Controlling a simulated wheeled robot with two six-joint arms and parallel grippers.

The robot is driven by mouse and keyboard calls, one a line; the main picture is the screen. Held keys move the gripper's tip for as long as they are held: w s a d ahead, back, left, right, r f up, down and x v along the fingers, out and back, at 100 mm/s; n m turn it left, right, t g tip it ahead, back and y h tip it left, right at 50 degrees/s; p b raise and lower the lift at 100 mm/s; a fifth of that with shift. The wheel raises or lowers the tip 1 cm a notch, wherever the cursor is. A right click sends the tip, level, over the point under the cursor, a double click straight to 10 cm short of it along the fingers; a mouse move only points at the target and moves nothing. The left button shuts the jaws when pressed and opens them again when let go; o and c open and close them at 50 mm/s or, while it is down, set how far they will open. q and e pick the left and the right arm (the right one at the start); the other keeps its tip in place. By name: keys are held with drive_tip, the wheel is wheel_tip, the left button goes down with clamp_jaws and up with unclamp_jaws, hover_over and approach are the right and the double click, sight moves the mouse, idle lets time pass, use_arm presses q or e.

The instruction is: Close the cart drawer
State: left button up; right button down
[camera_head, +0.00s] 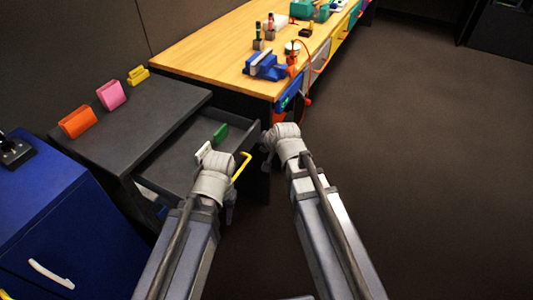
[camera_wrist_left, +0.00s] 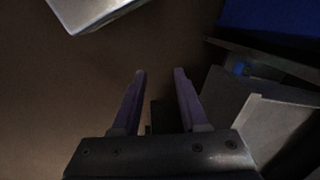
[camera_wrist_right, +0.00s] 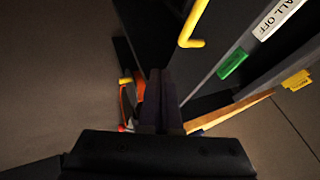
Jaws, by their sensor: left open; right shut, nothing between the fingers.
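The dark grey cart (camera_head: 140,117) stands at the left, and its drawer (camera_head: 182,158) is pulled out toward the right. A yellow bar handle (camera_head: 241,166) is on the drawer front; its end shows in the right wrist view (camera_wrist_right: 193,25). My left gripper (camera_head: 231,212) is at the near end of the drawer front, open and empty; its spread fingers show in the left wrist view (camera_wrist_left: 160,75). My right gripper (camera_head: 266,150) is shut and empty beside the far part of the drawer front. Whether it touches the front is unclear.
Orange (camera_head: 77,122), pink (camera_head: 111,95) and yellow (camera_head: 138,76) blocks stand on the cart top. A blue cabinet (camera_head: 50,225) is at the near left. A wooden workbench (camera_head: 215,50) with a blue vise (camera_head: 266,66) stands behind. The floor (camera_head: 410,150) at right is clear.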

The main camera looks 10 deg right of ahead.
sight(249, 148)
use_arm(q)
drive_tip(key=shift+f+b, duration=0.9)
drive_tip(key=shift+f, duration=0.55)
use_arm(e)
drive_tip(key=shift+w+a+f, duration=0.5)
drive_tip(key=shift+w+a, duration=0.15)
drive_tip(key=shift+w, duration=0.1)
drive_tip(key=shift+w+a+f, duration=0.45)
drive_tip(key=shift+w+a, duration=0.2)
drive_tip(key=shift+w, duration=0.15)
drive_tip(key=shift+w+a+f, duration=0.5)
drive_tip(key=shift+w+a, duration=0.15)
drive_tip(key=shift+w, duration=0.1)
drive_tip(key=shift+a, duration=0.1)
